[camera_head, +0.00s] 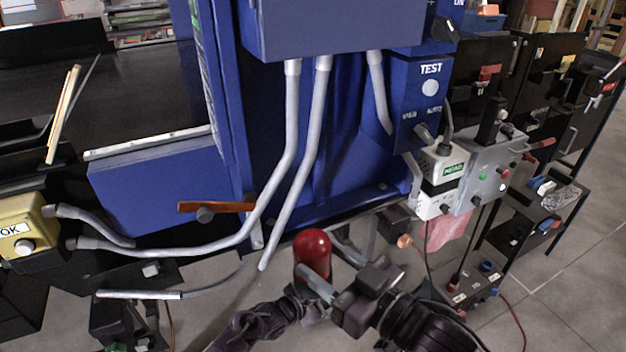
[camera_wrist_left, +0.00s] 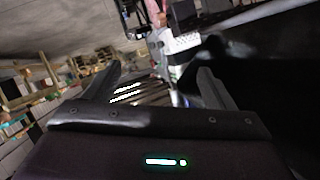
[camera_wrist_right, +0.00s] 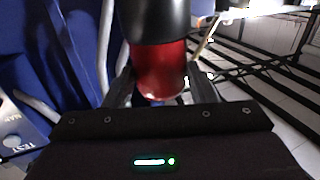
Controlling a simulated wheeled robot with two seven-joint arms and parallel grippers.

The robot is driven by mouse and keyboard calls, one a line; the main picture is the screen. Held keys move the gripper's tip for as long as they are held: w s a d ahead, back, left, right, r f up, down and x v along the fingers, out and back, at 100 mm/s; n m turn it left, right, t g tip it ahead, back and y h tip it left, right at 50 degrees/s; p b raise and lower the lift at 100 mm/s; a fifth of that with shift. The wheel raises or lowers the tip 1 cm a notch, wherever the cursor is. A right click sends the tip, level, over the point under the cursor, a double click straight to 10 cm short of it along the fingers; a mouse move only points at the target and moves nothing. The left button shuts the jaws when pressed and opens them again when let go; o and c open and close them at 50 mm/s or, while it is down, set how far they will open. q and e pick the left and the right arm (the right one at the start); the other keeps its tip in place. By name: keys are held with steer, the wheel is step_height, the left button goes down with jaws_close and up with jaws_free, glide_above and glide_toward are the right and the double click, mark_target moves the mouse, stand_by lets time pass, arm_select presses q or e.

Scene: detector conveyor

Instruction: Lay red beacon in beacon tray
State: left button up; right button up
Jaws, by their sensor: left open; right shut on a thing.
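The red beacon (camera_head: 312,250) stands roughly upright in the head view, in front of the blue machine, with its red dome up. My right gripper (camera_head: 318,284) is shut on its red part, apparently clear of any surface. In the right wrist view the red part (camera_wrist_right: 160,72) is between the fingers (camera_wrist_right: 160,80), and a black base (camera_wrist_right: 155,20) extends beyond it. My left gripper (camera_wrist_left: 160,72) is open and empty in the left wrist view. I cannot make out its fingers in the head view. I cannot tell which thing is the beacon tray.
The blue machine (camera_head: 345,170) with grey conduits (camera_head: 295,180) stands close behind the beacon. A yellow OK box (camera_head: 28,225) is at the left. A grey control box (camera_head: 490,175) is at the right, beside black stands with small items (camera_head: 550,195). Floor shows at lower right.

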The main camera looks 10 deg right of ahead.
arm_select(q)
steer(key=d+r+m+g+h, duration=0.25)
steer(key=d+r+m, duration=0.3)
steer(key=r, duration=0.55)
steer(key=d+r+m+g+h, duration=0.25)
steer(key=d+r+m, duration=0.35)
steer(key=r, duration=0.6)
steer(key=s+d+r+m+g+y, duration=0.1)
steer(key=s+d+r+m+g, duration=0.25)
steer(key=r+m, duration=0.2)
steer(key=s+d+r+m+g+y, duration=0.1)
steer(key=s+d+r+m+g, duration=0.1)
steer(key=s+r+m+g, duration=0.25)
step_height(320, 180, up, 13)
steer(key=m+t+y, duration=0.4)
steer(key=m+y, duration=0.2)
steer(key=y, duration=0.8)
glide_above(314, 233)
steer(key=shift+r, duration=0.15)
arm_select(e)
steer(key=shift+s, duration=0.1)
arm_select(q)
steer(key=shift+a, duration=0.1)
step_height(314, 233, down, 12)
steer(key=shift+r, duration=0.1)
